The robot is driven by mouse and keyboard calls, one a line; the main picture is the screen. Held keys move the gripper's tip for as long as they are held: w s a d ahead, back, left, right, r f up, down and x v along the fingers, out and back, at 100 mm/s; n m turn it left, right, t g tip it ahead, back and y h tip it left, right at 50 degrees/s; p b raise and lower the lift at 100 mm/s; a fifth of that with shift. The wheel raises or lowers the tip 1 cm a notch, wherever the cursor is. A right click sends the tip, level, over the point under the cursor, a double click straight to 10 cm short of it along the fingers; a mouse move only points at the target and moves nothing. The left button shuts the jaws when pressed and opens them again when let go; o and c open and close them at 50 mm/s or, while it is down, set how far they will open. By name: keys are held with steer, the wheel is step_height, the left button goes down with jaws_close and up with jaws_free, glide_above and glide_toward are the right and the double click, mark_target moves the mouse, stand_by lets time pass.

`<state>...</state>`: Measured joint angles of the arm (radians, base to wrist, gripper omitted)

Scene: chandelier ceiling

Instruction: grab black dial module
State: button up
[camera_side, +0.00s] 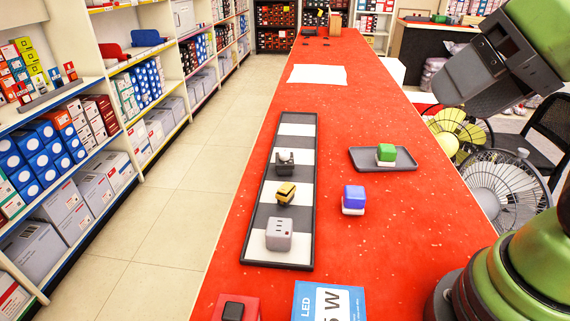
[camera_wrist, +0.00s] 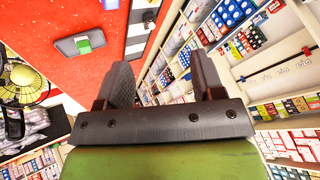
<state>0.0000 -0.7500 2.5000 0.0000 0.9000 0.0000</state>
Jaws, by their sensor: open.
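A small dark module (camera_side: 285,162) with light parts on top sits on the far half of a black-and-white striped board (camera_side: 308,190); its dial is too small to make out. In the wrist view a small dark shape on the striped board (camera_wrist: 136,30) may be this module. A yellow-and-black module (camera_side: 286,194) and a larger grey module (camera_side: 279,235) sit nearer on the same board. My gripper (camera_side: 462,100) is raised at the upper right, well away from the board. In the wrist view its two fingers (camera_wrist: 162,82) are apart with nothing between them.
A grey tray (camera_side: 362,163) holds a green-and-white block (camera_side: 386,153). A blue-and-white block (camera_side: 353,200) stands on the red counter (camera_side: 330,245) right of the board. A blue-and-white LED box (camera_side: 328,301) and a red box with a black top (camera_side: 233,308) are at the near edge.

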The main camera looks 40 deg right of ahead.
steer(key=m+g+h, duration=0.3)
steer(key=h, duration=0.1)
glide_above(285, 161)
steer(key=s+a, duration=0.2)
steer(key=s, duration=0.4)
step_height(285, 161, down, 13)
steer(key=shift+g+h, duration=0.3)
steer(key=shift+h, duration=0.1)
steer(key=x, duration=0.4)
steer(key=a+x, duration=0.1)
steer(key=x, duration=0.3)
steer(key=w+a+x, duration=0.1)
steer(key=x, duration=0.3)
steer(key=shift+f, duration=0.2)
steer(key=shift+x, duration=2.85)
steer(key=shift+s, duration=0.15)
